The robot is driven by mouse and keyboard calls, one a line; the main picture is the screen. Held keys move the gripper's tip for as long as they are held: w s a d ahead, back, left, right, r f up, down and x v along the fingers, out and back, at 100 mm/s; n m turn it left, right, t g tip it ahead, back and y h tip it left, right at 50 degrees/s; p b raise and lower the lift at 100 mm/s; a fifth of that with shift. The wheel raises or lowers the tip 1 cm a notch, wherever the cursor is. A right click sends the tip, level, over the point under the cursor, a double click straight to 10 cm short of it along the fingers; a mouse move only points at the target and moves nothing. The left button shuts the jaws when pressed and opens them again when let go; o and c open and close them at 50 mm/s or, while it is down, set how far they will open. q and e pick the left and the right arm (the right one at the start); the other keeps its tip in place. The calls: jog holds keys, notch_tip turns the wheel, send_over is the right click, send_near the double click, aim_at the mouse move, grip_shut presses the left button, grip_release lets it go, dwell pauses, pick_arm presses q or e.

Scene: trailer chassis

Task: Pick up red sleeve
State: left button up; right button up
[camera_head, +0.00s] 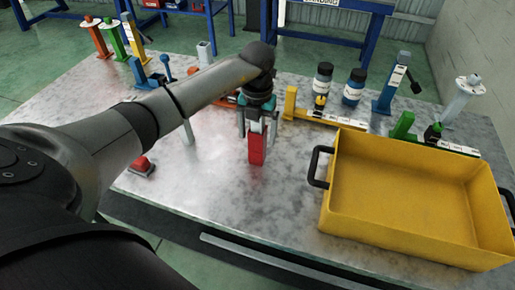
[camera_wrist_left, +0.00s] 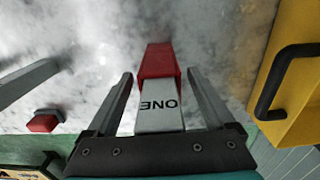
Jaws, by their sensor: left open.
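The red sleeve (camera_head: 257,152) is a small upright red block near the middle of the table. It has a pale face marked "ONE", which shows in the left wrist view with the red part (camera_wrist_left: 158,62) beyond it. My left gripper (camera_head: 257,128) is above and around the sleeve's upper part, pointing down. In the left wrist view its open fingers (camera_wrist_left: 160,76) stand on either side of the sleeve, with a visible gap at each side. My right gripper is not in view.
A yellow tray (camera_head: 337,215) with black handles stands close at the right. A red piece (camera_head: 142,166) lies at the left. Coloured brackets and two dark bottles (camera_head: 322,80) stand behind. The table (camera_head: 215,205) is clear in front of the sleeve.

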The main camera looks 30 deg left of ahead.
pick_arm(q)
jog(key=shift+c, duration=0.3)
grip_shut()
dwell(0.3)
jog(key=shift+r, duration=0.1)
